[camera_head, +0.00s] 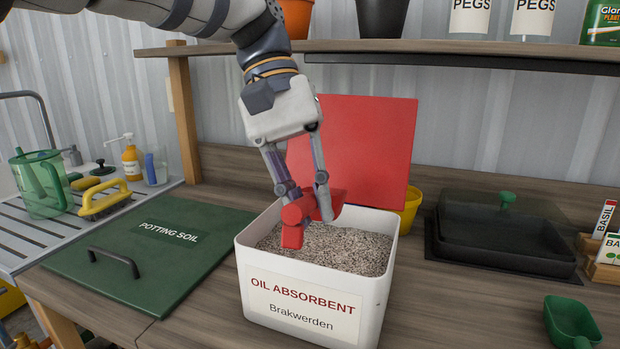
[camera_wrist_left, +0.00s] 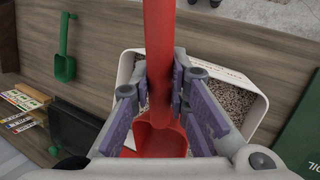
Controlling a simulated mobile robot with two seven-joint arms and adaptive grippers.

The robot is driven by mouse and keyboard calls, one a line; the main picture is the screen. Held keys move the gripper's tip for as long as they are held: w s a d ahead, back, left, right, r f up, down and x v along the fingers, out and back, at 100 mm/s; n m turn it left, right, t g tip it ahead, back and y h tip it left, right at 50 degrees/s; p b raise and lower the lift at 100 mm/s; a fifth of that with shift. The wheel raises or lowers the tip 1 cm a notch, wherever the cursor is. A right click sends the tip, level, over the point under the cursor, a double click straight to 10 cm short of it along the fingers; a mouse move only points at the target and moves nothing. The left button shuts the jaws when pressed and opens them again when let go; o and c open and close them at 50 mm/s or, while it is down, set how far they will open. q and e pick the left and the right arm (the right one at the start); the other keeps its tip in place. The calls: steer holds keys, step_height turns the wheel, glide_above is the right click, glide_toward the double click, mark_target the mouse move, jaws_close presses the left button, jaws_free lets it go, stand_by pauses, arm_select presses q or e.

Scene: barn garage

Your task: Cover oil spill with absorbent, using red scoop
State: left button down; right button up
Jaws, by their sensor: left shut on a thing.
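My left gripper (camera_head: 297,187) is shut on the red scoop (camera_head: 293,236), over the open white bin of oil absorbent (camera_head: 256,322). The scoop is inside the bin's opening, at or just above the grey granules (camera_head: 355,246); I cannot tell whether it touches them. In the left wrist view the scoop's red handle (camera_wrist_left: 158,50) runs between the fingers (camera_wrist_left: 160,90) and its bowl (camera_wrist_left: 160,139) lies below them. Whether the bowl holds granules is not clear. The oil spill is not in view. My right gripper is not in view.
A red panel (camera_head: 372,140) stands upright behind the bin, with a yellow pot (camera_head: 410,205) beside it. A green potting soil lid (camera_head: 195,240) lies left. A black tray with a clear cover (camera_head: 500,240) and a green scoop (camera_head: 570,325) are right. A shelf (camera_head: 450,57) runs above.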

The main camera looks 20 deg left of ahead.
mark_target(323, 270)
arm_select(q)
steer(key=shift+g, duration=0.4)
steer(key=f, duration=0.2)
steer(key=w+f, duration=0.1)
steer(key=f, duration=0.1)
steer(key=shift+f, duration=0.3)
steer(key=f, duration=0.3)
steer(key=f+b, duration=0.1)
steer(key=shift+w+a+f, duration=0.2)
steer(key=shift+w+f, duration=0.15)
steer(key=shift+f, duration=0.05)
steer(key=w, duration=0.1)
steer(key=w+b, duration=0.1)
steer(key=w, duration=0.1)
steer(key=shift+w+d+f, duration=0.1)
steer(key=shift+d+f, duration=0.05)
steer(key=shift+f, duration=0.15)
steer(key=shift+r, duration=0.65)
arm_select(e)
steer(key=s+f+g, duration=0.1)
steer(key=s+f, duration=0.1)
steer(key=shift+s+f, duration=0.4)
arm_select(q)
steer(key=shift+r, duration=0.1)
